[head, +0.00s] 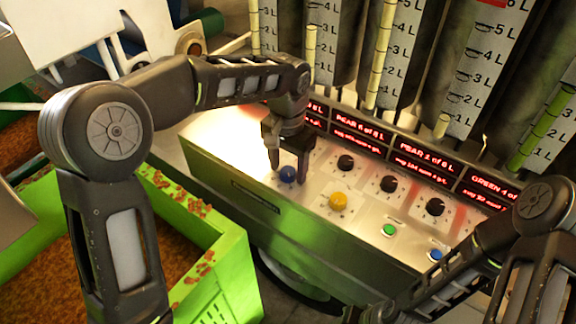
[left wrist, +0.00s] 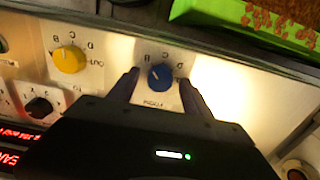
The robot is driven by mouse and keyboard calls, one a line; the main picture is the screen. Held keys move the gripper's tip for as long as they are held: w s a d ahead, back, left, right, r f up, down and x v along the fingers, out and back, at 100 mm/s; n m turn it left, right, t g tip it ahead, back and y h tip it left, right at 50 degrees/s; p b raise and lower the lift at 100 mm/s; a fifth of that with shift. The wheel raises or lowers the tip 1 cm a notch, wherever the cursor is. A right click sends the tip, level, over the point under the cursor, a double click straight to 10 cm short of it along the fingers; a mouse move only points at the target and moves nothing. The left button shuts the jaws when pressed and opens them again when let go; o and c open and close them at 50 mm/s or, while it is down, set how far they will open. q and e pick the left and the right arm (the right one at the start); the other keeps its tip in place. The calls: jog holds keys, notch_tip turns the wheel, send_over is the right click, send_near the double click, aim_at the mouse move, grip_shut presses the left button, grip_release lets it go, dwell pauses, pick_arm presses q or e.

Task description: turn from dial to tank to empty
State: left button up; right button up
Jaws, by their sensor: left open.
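A blue dial (head: 288,174) sits on the sloped control panel (head: 240,146), with my left gripper (head: 287,174) right at it. In the left wrist view the blue dial (left wrist: 160,77) stands between the two open fingers (left wrist: 160,82), with letters around it. Its pointer mark is too small to read surely. A yellow dial (head: 338,201) sits to its right; in the left wrist view this yellow dial (left wrist: 69,59) is at the left. Tall tanks with litre scales (head: 388,45) stand behind the panel. My right arm comes in at the lower right; its fingertips are not visible.
Black knobs (head: 389,184) line the panel under red displays (head: 359,134). A green crate (head: 238,262) with brown bits stands at the lower left.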

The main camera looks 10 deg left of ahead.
aim_at(288, 171)
pick_arm(q)
notch_tip(288, 171, up, 8)
jog(key=shift+f, duration=0.1)
dwell(0.5)
dwell(0.4)
